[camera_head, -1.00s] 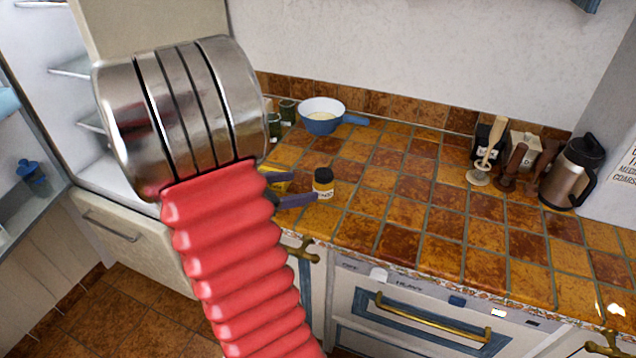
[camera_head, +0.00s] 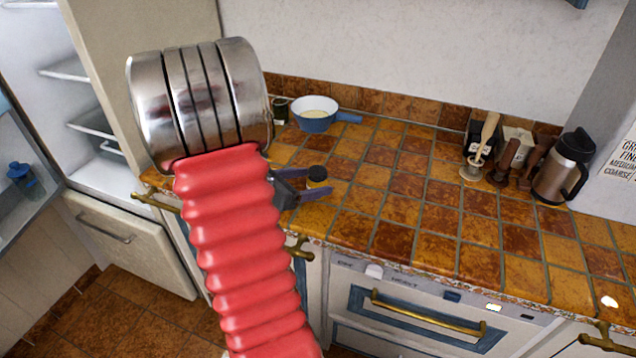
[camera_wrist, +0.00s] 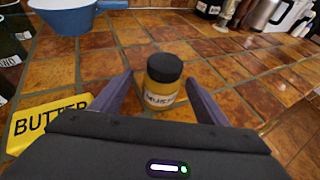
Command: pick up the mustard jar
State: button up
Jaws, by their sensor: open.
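The mustard jar (camera_wrist: 163,88) is a small yellow jar with a black lid and a white label, upright on the tiled counter. In the wrist view it stands between the two purple fingers of my gripper (camera_wrist: 160,95), which are open, with a gap on each side. In the head view the jar (camera_head: 316,179) is partly hidden by my gripper (camera_head: 312,182), whose fingers lie around it near the counter's front edge. The jar's lower part is hidden there.
A yellow butter pack (camera_wrist: 42,124) lies left of my gripper. A blue bowl (camera_head: 315,118) stands behind on the counter. A steel jug (camera_head: 562,172) and coffee tools (camera_head: 482,150) stand at the right. The middle tiles are clear.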

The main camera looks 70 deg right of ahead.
aim_at(327, 180)
jog(key=shift+s+d+f, duration=0.25)
jog(key=shift+s+d, duration=0.1)
jog(key=shift+d, duration=0.15)
jog(key=shift+x, duration=2.6)
jog(key=shift+s+a+f, duration=0.1)
jog(key=shift+a, duration=0.05)
jog(key=c, duration=1.4)
